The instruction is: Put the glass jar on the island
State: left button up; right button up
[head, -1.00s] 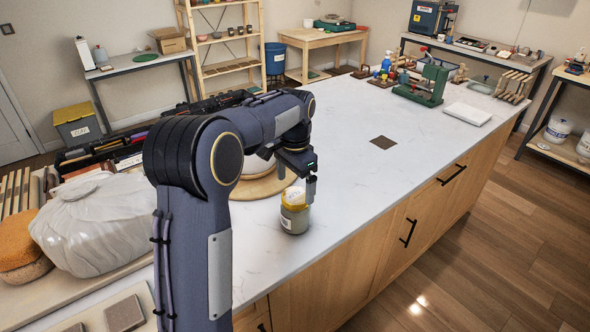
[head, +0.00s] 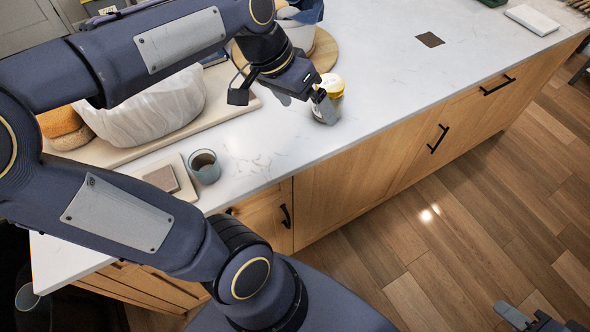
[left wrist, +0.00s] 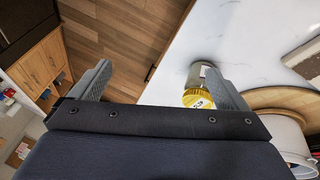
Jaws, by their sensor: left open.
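The glass jar (head: 331,87) has a yellow lid with a pale label and stands upright on the white island top (head: 390,75), near its front edge. My left gripper (head: 303,103) is beside it, with one finger covering part of the jar. Whether the finger touches the jar I cannot tell. Part of my right gripper (head: 528,320) shows at the bottom right; its jaws are not clear.
A small glass cup (head: 204,166) stands near the front edge, left of the jar. A large wrapped white form (head: 150,112) and a round wooden board (head: 324,50) are behind my arm. The counter right of the jar is mostly clear, with a dark square (head: 430,40).

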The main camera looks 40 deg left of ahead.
pick_arm(q)
jog(key=s+d+f+n+t, duration=0.2)
jog(key=s+d+f, duration=0.4)
jog(key=s, duration=0.4)
jog(key=shift+s, duration=0.15)
jog(key=shift+f, duration=0.1)
jog(key=shift+c, duration=0.5)
